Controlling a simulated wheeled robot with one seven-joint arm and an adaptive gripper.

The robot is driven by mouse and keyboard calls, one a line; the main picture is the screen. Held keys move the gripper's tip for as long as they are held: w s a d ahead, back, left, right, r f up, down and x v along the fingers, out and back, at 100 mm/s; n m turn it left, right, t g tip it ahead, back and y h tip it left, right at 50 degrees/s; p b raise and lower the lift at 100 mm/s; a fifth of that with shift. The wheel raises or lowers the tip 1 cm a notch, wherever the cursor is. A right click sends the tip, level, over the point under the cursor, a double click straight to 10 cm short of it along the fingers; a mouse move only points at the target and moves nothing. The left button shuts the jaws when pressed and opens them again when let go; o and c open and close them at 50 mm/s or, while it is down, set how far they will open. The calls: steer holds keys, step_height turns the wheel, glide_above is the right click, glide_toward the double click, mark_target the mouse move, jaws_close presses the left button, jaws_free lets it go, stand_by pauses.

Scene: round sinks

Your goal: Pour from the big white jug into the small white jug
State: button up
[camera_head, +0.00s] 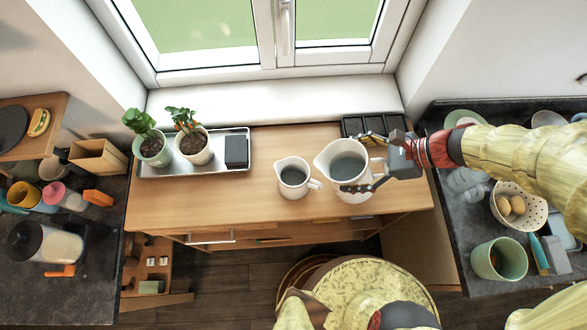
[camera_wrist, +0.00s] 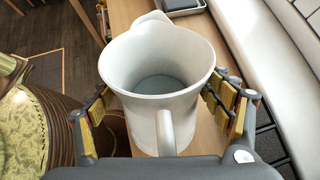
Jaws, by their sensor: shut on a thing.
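The big white jug (camera_head: 334,155) stands upright on the wooden counter, with dark grey contents low inside. My gripper (camera_head: 365,162) reaches in from the right and is shut on the jug's body, one finger on each side. In the wrist view the big jug (camera_wrist: 150,55) fills the middle, its handle towards my gripper (camera_wrist: 165,100) and its spout pointing away. The small white jug (camera_head: 293,188) stands upright just left of the big jug, apart from it, with its spout to the left, handle to the right and dark contents inside.
Left on the counter (camera_head: 232,212) is a metal tray (camera_head: 213,171) with two potted plants (camera_head: 153,147) and a dark box (camera_head: 236,151). A black divided organizer (camera_head: 372,125) stands behind the big jug. A window sill (camera_head: 275,100) borders the back. Counter front of the small jug is clear.

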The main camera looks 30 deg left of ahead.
mark_target(329, 169)
steer(key=shift+s+a+r+t+h, duration=0.15)
steer(key=shift+a+r+h, duration=0.15)
steer(key=shift+r, duration=0.15)
steer(key=shift+s+a+r+t+h, duration=0.1)
steer(key=shift+a+r+t+h, duration=0.05)
steer(key=shift+a+r+h, duration=0.2)
steer(key=shift+s+a+t+h, duration=0.35)
steer(key=shift+a+t+h, duration=0.05)
steer(key=shift+a+h, duration=0.4)
steer(key=shift+s+a+r+t+h, duration=0.1)
steer(key=shift+a+t+h, duration=0.1)
steer(key=shift+h, duration=0.3)
steer(key=shift+s+a+r+t+h, duration=0.1)
steer(key=shift+t+h, duration=0.1)
steer(key=shift+h, duration=0.25)
steer(key=shift+d+f, duration=0.1)
steer(key=shift+s+a+f+t+h, duration=0.15)
steer(key=shift+t+h, duration=0.1)
steer(key=shift+h, duration=0.35)
steer(key=shift+w+a+f+t+h, duration=0.15)
steer(key=shift+t+h, duration=0.1)
steer(key=shift+h, duration=0.35)
stand_by(4.1)
